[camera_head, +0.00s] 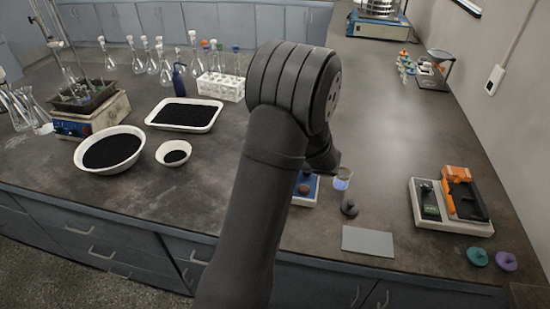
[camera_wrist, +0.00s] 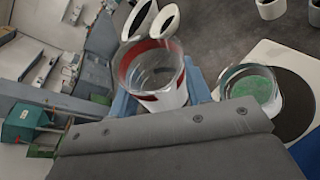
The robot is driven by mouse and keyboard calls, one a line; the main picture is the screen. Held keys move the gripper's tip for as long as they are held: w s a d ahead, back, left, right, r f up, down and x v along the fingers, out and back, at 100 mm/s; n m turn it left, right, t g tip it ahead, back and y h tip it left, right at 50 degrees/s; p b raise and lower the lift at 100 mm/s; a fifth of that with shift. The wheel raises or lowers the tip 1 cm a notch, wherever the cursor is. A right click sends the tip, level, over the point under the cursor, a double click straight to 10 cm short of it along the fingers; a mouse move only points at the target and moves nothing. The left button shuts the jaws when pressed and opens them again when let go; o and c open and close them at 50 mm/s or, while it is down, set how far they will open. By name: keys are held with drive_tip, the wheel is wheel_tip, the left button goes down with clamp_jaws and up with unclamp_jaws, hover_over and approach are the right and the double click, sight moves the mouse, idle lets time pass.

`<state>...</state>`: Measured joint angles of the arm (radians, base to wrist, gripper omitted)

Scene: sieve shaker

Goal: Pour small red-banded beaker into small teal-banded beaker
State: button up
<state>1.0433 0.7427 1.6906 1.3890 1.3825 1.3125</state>
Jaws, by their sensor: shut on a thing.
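The small red-banded beaker (camera_wrist: 152,72) is in the middle of the wrist view. It is clear glass with a red band near its rim, and its contents are hard to make out. My gripper (camera_wrist: 160,95) is shut on it, with pale blue parts at both sides of the glass. The small teal-banded beaker (camera_wrist: 252,88) is to its right, apart from it, with a green-teal surface seen through its mouth. In the head view my arm hides the gripper. A small clear beaker (camera_head: 343,178) shows beside the arm there; its band colour is unclear.
A grey plate (camera_head: 368,241) lies at the front edge. An orange-and-black device (camera_head: 460,195) stands right. White bowls (camera_head: 110,166) are left.

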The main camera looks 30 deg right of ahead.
drive_tip(key=shift+a+f+n, duration=0.1)
drive_tip(key=shift+a+n, duration=0.2)
drive_tip(key=shift+a, duration=0.05)
drive_tip(key=f, duration=0.2)
drive_tip(key=a+f+n+h, duration=0.1)
drive_tip(key=f, duration=0.1)
drive_tip(key=a+f+n+h, duration=0.1)
drive_tip(key=f, duration=0.2)
drive_tip(key=shift+s+f, duration=0.1)
drive_tip(key=shift+s, duration=0.2)
drive_tip(key=shift+s+a+f+n+h, duration=0.1)
drive_tip(key=shift+a+f+n+h, duration=0.2)
drive_tip(key=shift+a+n+h, duration=0.5)
drive_tip(key=shift+d, duration=0.2)
